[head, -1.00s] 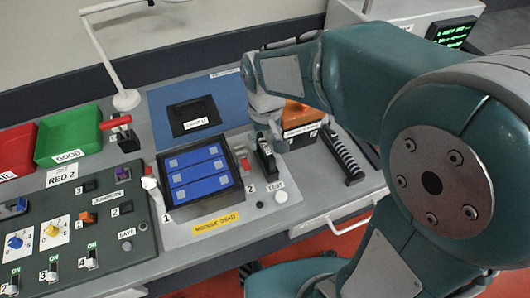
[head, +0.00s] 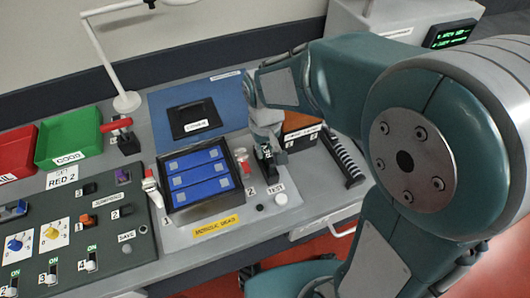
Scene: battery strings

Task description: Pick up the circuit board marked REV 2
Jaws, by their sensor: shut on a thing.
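My gripper (head: 266,158) is at the right of the black tray (head: 205,210), just past a small red-topped clamp (head: 243,162). It is shut on a small dark piece with a pale mark. The piece is largely hidden by the jaws, and I cannot tell whether it is a circuit board. I can read no REV 2 marking anywhere. An orange-brown box (head: 298,122) with a white label stands just behind and right of my gripper, partly hidden by my arm.
The black tray holds blue modules. A blue mat (head: 225,92) with a black piece lies behind it. Green (head: 75,135) and red (head: 18,152) bins and a switch panel (head: 75,245) are at left. A ribbed black strip (head: 343,160) lies at right.

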